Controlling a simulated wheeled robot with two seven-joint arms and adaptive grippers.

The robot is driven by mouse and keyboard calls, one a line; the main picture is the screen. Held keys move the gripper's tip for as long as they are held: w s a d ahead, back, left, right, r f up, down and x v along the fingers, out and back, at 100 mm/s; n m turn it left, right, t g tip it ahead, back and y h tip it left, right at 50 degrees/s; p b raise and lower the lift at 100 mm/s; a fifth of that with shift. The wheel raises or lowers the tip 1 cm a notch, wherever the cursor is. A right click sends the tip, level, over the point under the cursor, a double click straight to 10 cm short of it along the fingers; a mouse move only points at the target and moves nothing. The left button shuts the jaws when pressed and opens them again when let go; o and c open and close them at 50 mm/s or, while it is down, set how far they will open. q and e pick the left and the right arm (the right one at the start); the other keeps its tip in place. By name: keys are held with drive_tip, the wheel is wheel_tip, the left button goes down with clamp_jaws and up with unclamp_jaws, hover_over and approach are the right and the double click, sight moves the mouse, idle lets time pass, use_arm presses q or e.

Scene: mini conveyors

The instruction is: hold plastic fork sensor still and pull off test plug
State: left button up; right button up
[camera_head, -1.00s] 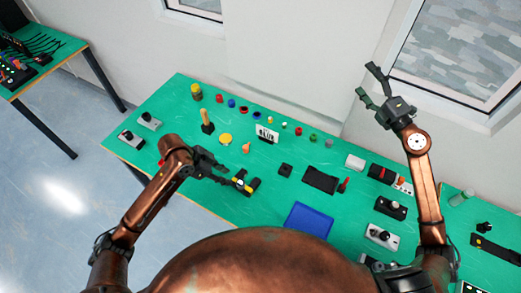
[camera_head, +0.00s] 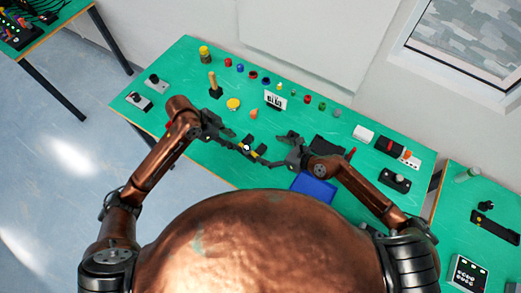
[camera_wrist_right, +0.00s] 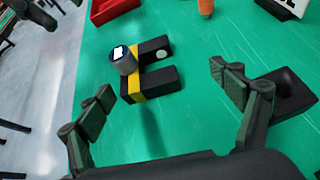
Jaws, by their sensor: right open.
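The plastic fork sensor (camera_wrist_right: 158,80) is black and U-shaped with a yellow band. A grey-blue round plug (camera_wrist_right: 122,60) with a white end face sits at its banded end. The sensor also shows in the head view (camera_head: 250,151), between my two grippers. My right gripper (camera_wrist_right: 165,95) is open and empty, its fingers spread to either side of the sensor in the wrist view and apart from it. My left gripper (camera_head: 229,134) is just left of the sensor, its fingers seemingly apart; its tip shows at the wrist view's upper left, clear of the sensor.
A blue tray (camera_head: 315,188) lies at the table's front, partly behind my right arm. A small black block (camera_wrist_right: 282,92) is beside the right finger. A sign (camera_head: 275,100), an orange cone (camera_head: 253,113) and several coloured caps stand further back. Green tabletop surrounds the sensor.

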sight(260, 153)
drive_tip(key=shift+n+t, duration=0.3)
drive_tip(key=shift+t, duration=0.4)
drive_tip(key=a, duration=0.2)
drive_tip(key=a+f, duration=0.1)
drive_tip(key=a, duration=0.1)
drive_tip(key=shift+a, duration=0.15)
drive_tip(key=shift+x, duration=3.9)
drive_tip(key=shift+r, duration=0.15)
drive_tip(key=shift+c, duration=0.3)
drive_tip(key=c, duration=1.4)
drive_tip(key=shift+s+f, duration=0.15)
drive_tip(key=shift+f, duration=0.15)
